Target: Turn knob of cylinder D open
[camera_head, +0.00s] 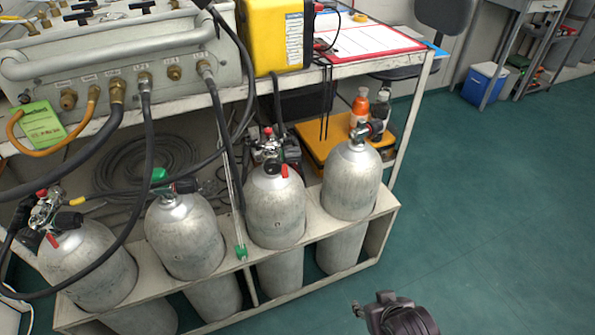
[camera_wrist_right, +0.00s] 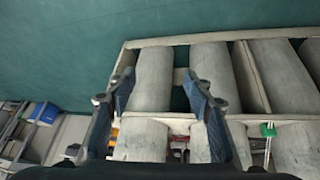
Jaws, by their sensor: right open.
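The rightmost grey cylinder (camera_head: 352,182) stands upright at the right end of the rack; I take it as cylinder D, but read no letter on it. Its valve has a dark knob (camera_head: 375,130) at the top right. My right gripper (camera_head: 372,303) is low at the bottom of the head view, in front of and below that cylinder, apart from it. In the right wrist view its two blue-padded fingers (camera_wrist_right: 160,92) are spread, with nothing between them; the end cylinder (camera_wrist_right: 141,140) shows beyond. The knob is not clear there. My left gripper is not in view.
Three more cylinders (camera_head: 276,205) stand left in the pale rack (camera_head: 385,222). Black hoses (camera_head: 150,150) hang from the air panel (camera_head: 110,60). An orange bottle (camera_head: 360,107) and a yellow case (camera_head: 318,140) are behind the end cylinder. The green floor (camera_head: 490,210) on the right is clear.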

